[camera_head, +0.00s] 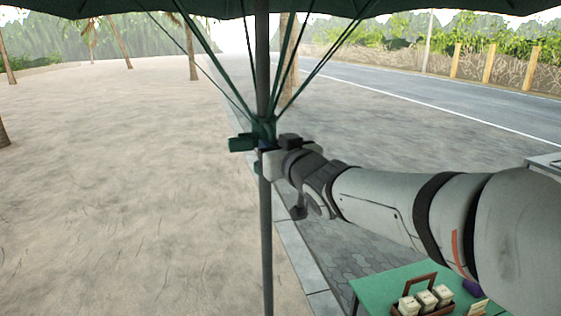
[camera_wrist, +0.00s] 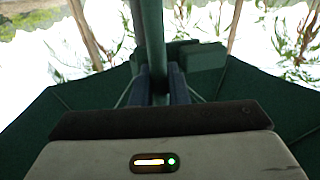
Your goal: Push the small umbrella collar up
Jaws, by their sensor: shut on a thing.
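The umbrella (camera_head: 330,9) has a dark green canopy along the top of the head view, with thin green ribs running down to the collar. The green collar (camera_head: 263,129) sits around the grey upright pole (camera_head: 267,230), with a block sticking out to its left. My gripper (camera_head: 265,148) reaches in from the right and is shut at the collar, around the pole. In the wrist view, the dark fingers of my gripper (camera_wrist: 161,88) stand on both sides of the pole (camera_wrist: 154,35). The green block of the collar (camera_wrist: 203,56) shows just beyond them. The exact finger contact is hidden.
A green table (camera_head: 375,287) at the lower right holds a carrier with several pale containers (camera_head: 425,299), below my arm. Sand (camera_head: 110,170) lies open to the left. A paved strip and a road (camera_head: 430,95) run to the right.

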